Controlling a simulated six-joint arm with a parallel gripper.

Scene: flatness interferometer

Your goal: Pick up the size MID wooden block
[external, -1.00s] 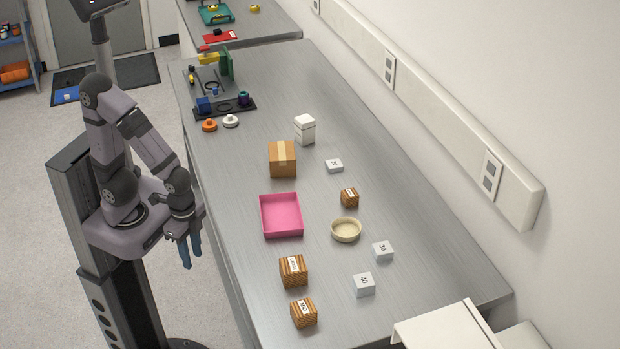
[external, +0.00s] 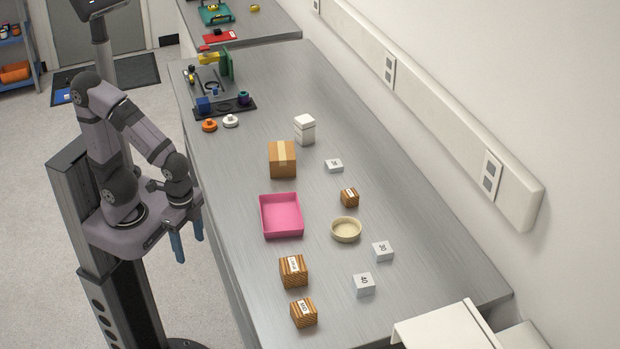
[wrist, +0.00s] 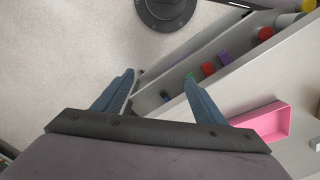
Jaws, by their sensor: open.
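Three striped wooden blocks with white labels stand on the steel bench (external: 255,150) in the external view. The front block (external: 304,314) looks in between in size and seems to be the MID one; its label is too small to read surely. A slightly larger block (external: 293,273) stands just behind it. The smallest block (external: 349,198) stands farther back, to the right. My gripper (external: 189,251) is open and empty, pointing down beside the bench's left edge, well left of the blocks. Its two blue fingers show apart in the wrist view (wrist: 160,76), which shows no wooden block.
A pink tray (external: 281,234) lies between my gripper and a beige bowl (external: 346,231). White numbered blocks (external: 364,286) stand at the right. A cardboard box (external: 282,160) and a white stack (external: 304,131) stand farther back. Bare bench lies left of the wooden blocks.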

